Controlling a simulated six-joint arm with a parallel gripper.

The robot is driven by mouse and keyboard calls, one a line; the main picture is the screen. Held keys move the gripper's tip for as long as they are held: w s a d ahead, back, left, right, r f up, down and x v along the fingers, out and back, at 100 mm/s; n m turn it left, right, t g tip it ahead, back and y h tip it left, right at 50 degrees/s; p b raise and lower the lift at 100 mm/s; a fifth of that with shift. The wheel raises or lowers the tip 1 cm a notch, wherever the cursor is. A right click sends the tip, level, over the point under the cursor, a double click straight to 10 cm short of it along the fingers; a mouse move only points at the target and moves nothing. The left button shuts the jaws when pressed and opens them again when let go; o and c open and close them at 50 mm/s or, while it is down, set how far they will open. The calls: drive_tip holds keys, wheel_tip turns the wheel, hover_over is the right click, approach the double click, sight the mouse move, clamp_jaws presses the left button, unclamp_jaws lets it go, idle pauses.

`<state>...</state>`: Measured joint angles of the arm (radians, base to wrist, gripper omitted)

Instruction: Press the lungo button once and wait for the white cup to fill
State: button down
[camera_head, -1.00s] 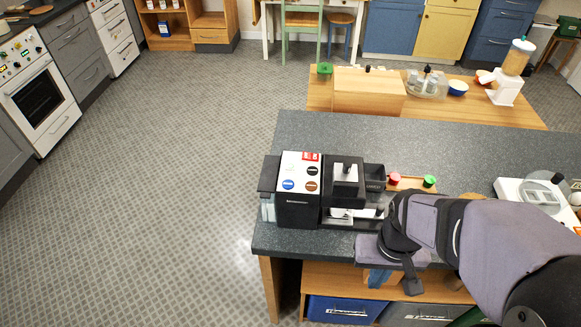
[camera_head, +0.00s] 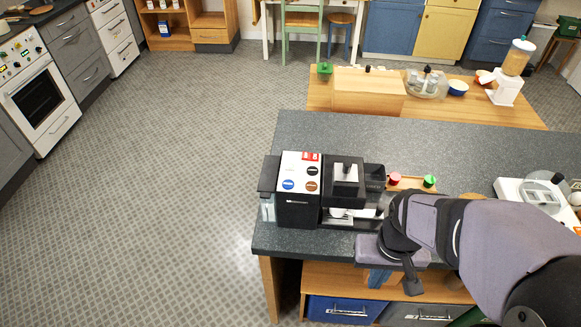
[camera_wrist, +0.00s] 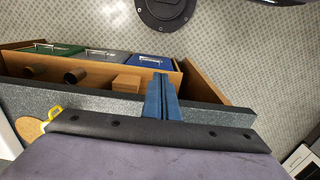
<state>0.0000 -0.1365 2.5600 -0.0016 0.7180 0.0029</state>
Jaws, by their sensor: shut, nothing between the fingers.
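The black coffee machine (camera_head: 298,212) stands on the dark counter at the left end. Its top panel carries several round buttons, among them a blue one (camera_head: 287,184), a brown one (camera_head: 311,186) and a black one (camera_head: 312,170); their labels are too small to read. Part of the white cup (camera_head: 345,212) shows low in the machine's front right part, mostly hidden, so its fill cannot be seen. My gripper (camera_head: 376,279) hangs at the counter's front edge, right of and apart from the machine. Its blue fingers (camera_wrist: 160,96) are shut and empty in the wrist view.
Red (camera_head: 394,178) and green (camera_head: 429,181) capsule-like pieces stand on a wooden holder beside the machine. A white kitchen scale (camera_head: 510,190) lies at the right. Below the counter, a wooden shelf (camera_wrist: 130,62) holds bins. The counter (camera_head: 400,140) behind the machine is clear.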

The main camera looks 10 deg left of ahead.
idle(0.3)
wheel_tip(320, 180, up, 19)
drive_tip(key=m+t+y+p, duration=0.2)
drive_tip(key=t+y+p, duration=0.25)
drive_tip(key=t, duration=0.25)
hover_over(316, 174)
drive_tip(key=shift+r+y, duration=0.2)
drive_tip(key=shift+y, duration=0.25)
wheel_tip(316, 174, down, 7)
drive_tip(key=b, duration=0.6)
drive_tip(key=shift+f+b, duration=0.9)
drive_tip(key=shift+b, duration=0.15)
